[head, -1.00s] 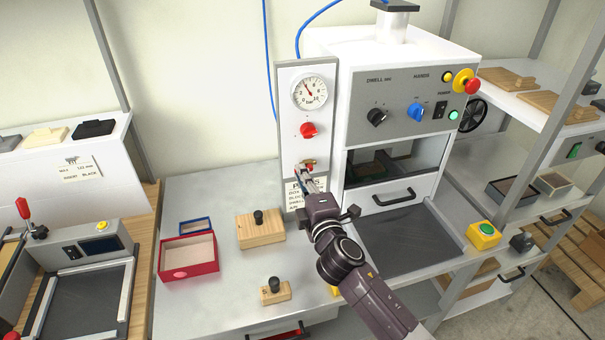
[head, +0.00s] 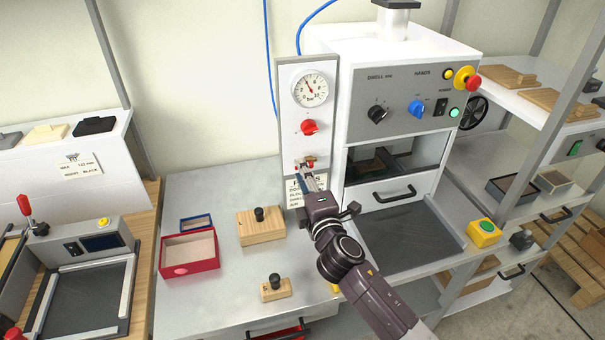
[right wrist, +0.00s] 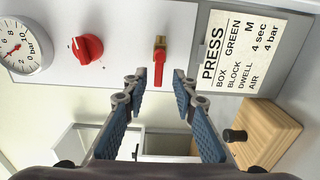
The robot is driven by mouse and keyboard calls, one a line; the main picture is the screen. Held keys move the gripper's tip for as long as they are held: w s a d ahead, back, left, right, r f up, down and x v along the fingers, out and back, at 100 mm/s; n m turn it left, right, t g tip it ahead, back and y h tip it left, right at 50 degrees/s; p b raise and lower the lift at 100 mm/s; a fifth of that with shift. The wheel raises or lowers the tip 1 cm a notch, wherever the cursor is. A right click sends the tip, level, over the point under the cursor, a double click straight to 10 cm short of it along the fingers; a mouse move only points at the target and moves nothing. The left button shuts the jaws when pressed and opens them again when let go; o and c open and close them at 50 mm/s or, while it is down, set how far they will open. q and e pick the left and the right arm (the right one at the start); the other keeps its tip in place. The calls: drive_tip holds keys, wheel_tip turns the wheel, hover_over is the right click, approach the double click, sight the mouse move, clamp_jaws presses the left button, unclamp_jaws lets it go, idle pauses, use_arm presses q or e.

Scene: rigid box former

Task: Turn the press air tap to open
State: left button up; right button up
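The press air tap (head: 309,162) sits low on the grey-white panel left of the press. In the right wrist view it has a brass body and a red lever handle (right wrist: 159,68). My right gripper (head: 312,177) is in front of the tap. Its two blue-padded fingers (right wrist: 157,87) are open and empty, one on each side of the handle's line, with clear gaps. The handle's end lies between the fingertips; I see no contact. My left gripper is not in view.
Above the tap are a red knob (head: 309,127) and a pressure gauge (head: 310,89). A press label (right wrist: 240,50) is beside the tap. The white press (head: 390,195) stands right of the panel. A wooden block (head: 262,229) and red box (head: 189,268) are on the bench.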

drive_tip(key=v, duration=1.2)
drive_tip(key=shift+d, duration=0.1)
